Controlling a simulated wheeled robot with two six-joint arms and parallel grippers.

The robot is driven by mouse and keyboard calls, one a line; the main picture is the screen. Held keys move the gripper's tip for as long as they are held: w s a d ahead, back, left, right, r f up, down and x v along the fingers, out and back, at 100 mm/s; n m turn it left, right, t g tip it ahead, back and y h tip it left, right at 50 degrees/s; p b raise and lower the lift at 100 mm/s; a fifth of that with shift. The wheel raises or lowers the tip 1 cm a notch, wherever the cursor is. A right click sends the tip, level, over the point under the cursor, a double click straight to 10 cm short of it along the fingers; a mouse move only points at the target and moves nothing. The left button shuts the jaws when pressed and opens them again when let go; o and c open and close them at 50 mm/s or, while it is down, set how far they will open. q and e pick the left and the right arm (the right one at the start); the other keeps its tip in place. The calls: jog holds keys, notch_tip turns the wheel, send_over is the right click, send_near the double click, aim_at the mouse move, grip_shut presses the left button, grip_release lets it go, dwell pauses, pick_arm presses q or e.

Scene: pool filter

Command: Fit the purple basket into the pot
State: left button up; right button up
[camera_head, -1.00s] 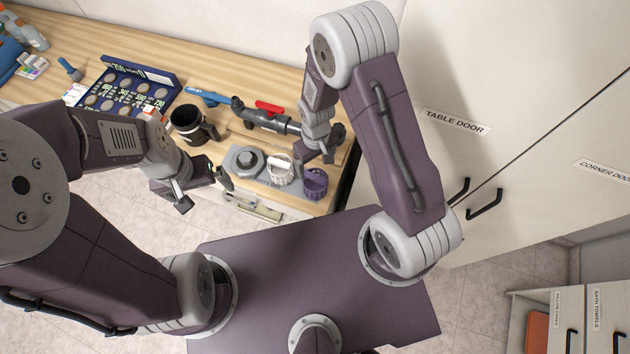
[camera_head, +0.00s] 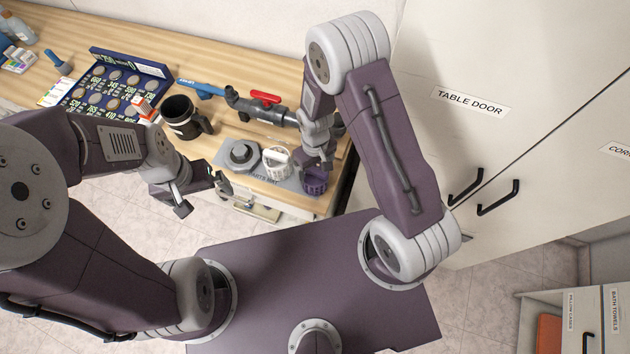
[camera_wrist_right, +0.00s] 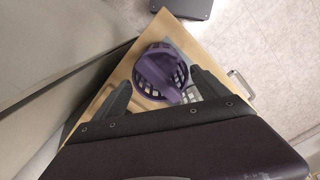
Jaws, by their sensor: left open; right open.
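The purple basket (camera_head: 316,182) stands on the right end of the grey parts mat, partly hidden by my right gripper (camera_head: 314,164) above it. In the right wrist view the basket (camera_wrist_right: 158,72) shows its slotted wall and raised handle, ahead of the open fingers of my right gripper (camera_wrist_right: 160,88). I cannot tell whether the fingers touch it. My left gripper (camera_head: 200,192) is open and empty in front of the counter edge. A black pipe assembly with a red handle (camera_head: 264,97) lies behind the mat; its right end, where a pot may be, is hidden by my right arm.
A black mug (camera_head: 182,117) and a coin tray (camera_head: 117,84) stand to the left. A tall cabinet (camera_head: 500,60) is close on the right.

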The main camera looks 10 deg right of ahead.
jog(key=c, duration=1.4)
jog(key=shift+r+p, duration=3.55)
jog(key=shift+r, duration=0.65)
jog(key=shift+f, duration=0.15)
